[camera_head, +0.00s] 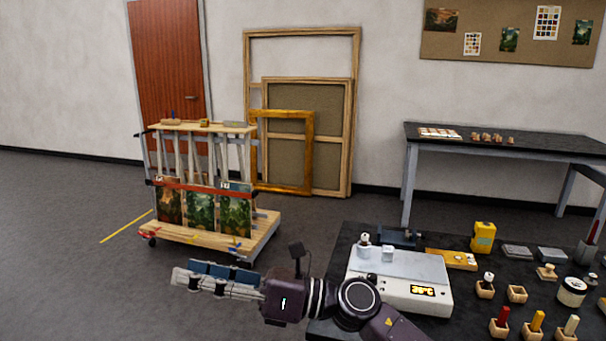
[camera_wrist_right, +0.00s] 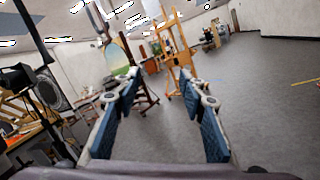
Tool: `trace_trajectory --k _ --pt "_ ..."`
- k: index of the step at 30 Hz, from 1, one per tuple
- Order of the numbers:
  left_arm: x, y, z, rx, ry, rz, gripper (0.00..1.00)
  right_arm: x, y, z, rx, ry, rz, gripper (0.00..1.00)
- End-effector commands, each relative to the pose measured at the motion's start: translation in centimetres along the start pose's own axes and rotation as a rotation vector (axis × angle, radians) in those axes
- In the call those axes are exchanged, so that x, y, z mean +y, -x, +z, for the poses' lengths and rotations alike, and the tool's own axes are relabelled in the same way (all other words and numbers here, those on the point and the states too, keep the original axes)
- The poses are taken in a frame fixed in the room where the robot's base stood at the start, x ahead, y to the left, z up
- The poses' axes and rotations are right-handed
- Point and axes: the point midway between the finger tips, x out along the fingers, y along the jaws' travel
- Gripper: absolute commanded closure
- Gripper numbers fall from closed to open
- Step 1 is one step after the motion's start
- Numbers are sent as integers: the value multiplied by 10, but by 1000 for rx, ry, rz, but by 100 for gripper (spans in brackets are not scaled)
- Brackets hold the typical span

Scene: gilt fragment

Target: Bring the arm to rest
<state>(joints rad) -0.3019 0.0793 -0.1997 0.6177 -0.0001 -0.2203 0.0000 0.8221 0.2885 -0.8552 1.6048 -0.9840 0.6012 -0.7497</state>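My right arm (camera_head: 357,302) comes in from the bottom of the head view and reaches left across the front edge of the dark worktable. My right gripper (camera_head: 188,277) points left, held out over open floor in the picture. In the right wrist view my right gripper (camera_wrist_right: 158,82) has its two blue-padded fingers spread apart with nothing between them. My left gripper is not in view.
A dark worktable (camera_head: 345,240) carries a white device (camera_head: 400,275) with a lit display, a yellow container (camera_head: 483,237) and several small wooden holders. A wheeled cart (camera_head: 262,232) with paintings stands behind the gripper. An easel (camera_wrist_right: 180,45) shows in the wrist view. Grey floor is clear at left.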

Motion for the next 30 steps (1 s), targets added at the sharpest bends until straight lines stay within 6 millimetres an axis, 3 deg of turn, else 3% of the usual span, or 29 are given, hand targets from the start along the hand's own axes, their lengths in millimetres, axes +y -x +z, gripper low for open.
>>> trace_trajectory --k 4,6,8,11,15,20,24,27,30 --pt "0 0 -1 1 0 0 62 -20 37 44 -408 -381 -106 62" --pt "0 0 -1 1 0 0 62 -41 70 54 -591 -568 -169 62" --pt "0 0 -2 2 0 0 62 -61 104 53 -743 -730 -227 62" --pt "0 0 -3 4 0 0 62 -94 167 30 -988 -1002 -335 62" --pt "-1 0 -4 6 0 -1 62 -122 250 -32 -1282 -1334 -491 62" --pt "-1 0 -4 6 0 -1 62 -119 330 -125 -1571 -1655 -683 62" --pt "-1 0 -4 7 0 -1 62 -88 383 -211 -1797 -1890 -869 62" --pt "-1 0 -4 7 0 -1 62 -57 408 -260 -1926 -2012 -993 62" --pt "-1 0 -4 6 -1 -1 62 -28 424 -296 -2023 -2098 -1101 62"
